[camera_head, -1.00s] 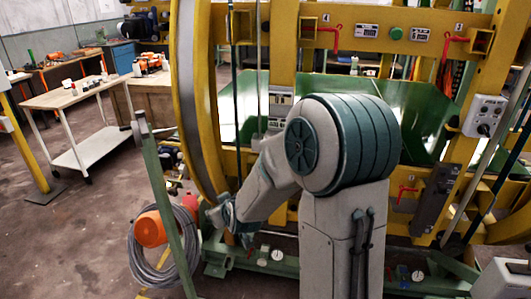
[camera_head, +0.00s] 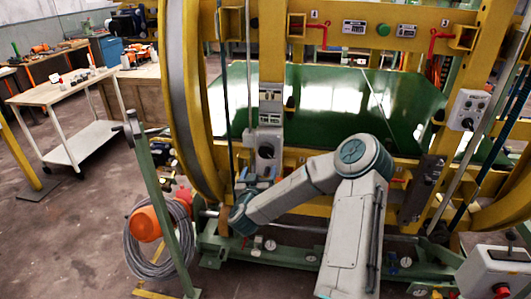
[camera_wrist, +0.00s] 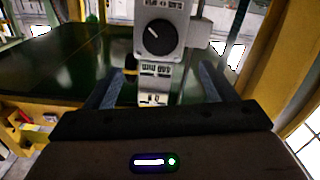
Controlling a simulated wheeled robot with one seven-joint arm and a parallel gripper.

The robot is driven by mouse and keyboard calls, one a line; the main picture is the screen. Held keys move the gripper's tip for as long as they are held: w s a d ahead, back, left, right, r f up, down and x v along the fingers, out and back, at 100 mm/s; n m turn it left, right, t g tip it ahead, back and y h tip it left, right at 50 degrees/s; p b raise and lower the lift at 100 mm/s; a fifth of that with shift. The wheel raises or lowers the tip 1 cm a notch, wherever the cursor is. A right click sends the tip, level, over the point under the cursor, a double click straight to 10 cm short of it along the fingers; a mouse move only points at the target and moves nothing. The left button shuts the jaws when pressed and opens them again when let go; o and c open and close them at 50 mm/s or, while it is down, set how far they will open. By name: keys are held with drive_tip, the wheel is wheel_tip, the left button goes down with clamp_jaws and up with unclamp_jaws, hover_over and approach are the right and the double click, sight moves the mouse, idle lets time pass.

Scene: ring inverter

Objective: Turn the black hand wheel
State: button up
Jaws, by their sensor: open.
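The black hand wheel appears as a round black knob (camera_wrist: 158,37) with a pale mark, on the front of a grey box in the wrist view. It also shows as a dark disc in the head view (camera_head: 266,151), on a grey box on a yellow post. My gripper (camera_wrist: 160,73) is open, with its two blue-grey fingers spread wide and nothing between them. The wheel lies ahead of the fingers, above the gap between them in the picture. The fingers look apart from it. In the head view my forearm reaches left, its end low in front of the post.
Yellow frame posts and a large curved yellow ring (camera_head: 180,100) surround the box. A green sheet (camera_head: 320,105) lies behind. A green post (camera_head: 155,190) with an orange reel and coiled hose stands left. Another control box (camera_head: 468,112) hangs at right.

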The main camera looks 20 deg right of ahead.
sight(266, 152)
drive_tip(key=p+x, duration=0.2)
drive_tip(key=x, duration=1)
drive_tip(key=shift+p, duration=0.3)
drive_tip(key=c, duration=1)
